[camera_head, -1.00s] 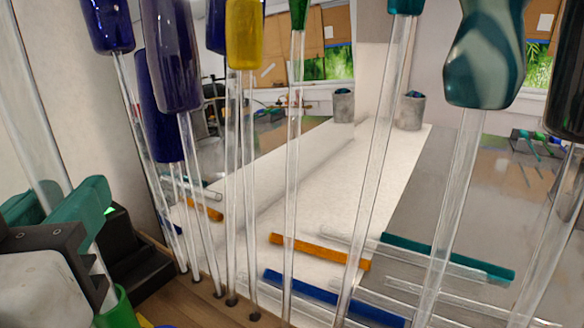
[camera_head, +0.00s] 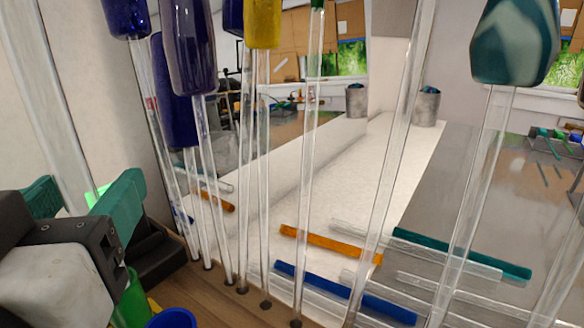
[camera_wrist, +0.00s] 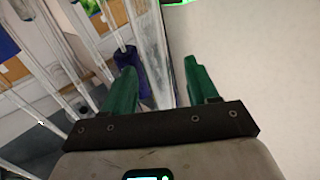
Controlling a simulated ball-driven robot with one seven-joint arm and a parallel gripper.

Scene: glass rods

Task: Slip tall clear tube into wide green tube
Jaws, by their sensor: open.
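The tall clear tube (camera_head: 52,110) rises at the left edge of the head view and leaves the top of the picture. It also shows in the wrist view (camera_wrist: 151,50). My gripper (camera_head: 85,190) has its two green fingers spread, with the tube between them; in the wrist view my gripper (camera_wrist: 162,80) shows a clear gap on the right side of the tube. The wide green tube (camera_head: 130,300) stands low, just below my gripper. My gripper hides the clear tube's lower end, so I cannot tell whether it sits inside the green tube.
A blue cup-like rim (camera_head: 172,318) stands beside the green tube. Several clear rods with blue, yellow and teal glass tops stand in a wooden rack (camera_head: 215,290) to the right. Rods with orange (camera_head: 330,243), blue and teal ends lie on the bench beyond. A pale wall borders the left.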

